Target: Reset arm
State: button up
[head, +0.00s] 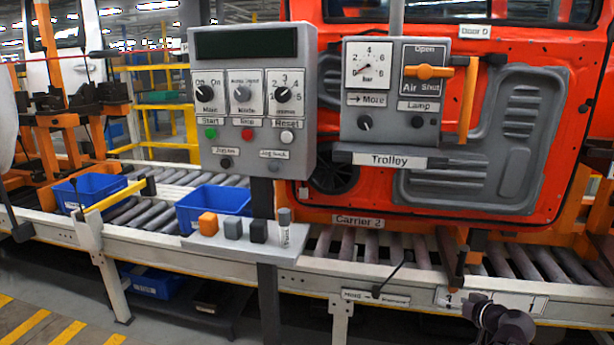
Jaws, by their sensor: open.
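A small dark, rounded part of my own arm (503,322) shows at the bottom edge, right of centre, in front of the conveyor's front rail. I cannot make out any fingertips there, so my gripper is not in view. The arm part appears apart from the control panel (254,95) and the gauge box (396,95). Whether it touches the rail behind it, I cannot tell.
A roller conveyor (345,283) crosses the view, carrying an orange door (450,190). A shelf (218,247) holds an orange block (208,224), a grey block (233,229), a black block (258,231) and a grey cylinder (284,228). Blue bins (213,205) stand left.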

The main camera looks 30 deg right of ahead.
jog(key=w+a+r+n+g+y+p, duration=0.1)
jog(key=w+a+r+g+y+p, duration=0.15)
jog(key=w+a+p, duration=0.65)
jog(key=w+a+r+n+g+y+p, duration=0.15)
jog(key=w+a+g+y, duration=0.35)
jog(key=a, duration=1.1)
jog(key=a+r+g+h+p, duration=0.2)
jog(key=a+p, duration=0.2)
jog(key=a, duration=0.4)
jog(key=a+r+n+g+h+p, duration=0.1)
jog(key=a+r+g+h+p, duration=0.1)
jog(key=a, duration=0.7)
jog(key=a+r+g+h+p, duration=0.2)
jog(key=a+r+p, duration=0.1)
jog(key=a+p, duration=0.3)
jog(key=shift+w+a+r+n, duration=0.15)
jog(key=shift+a+r+n, duration=0.2)
jog(key=shift+a, duration=0.8)
jog(key=c, duration=0.6)
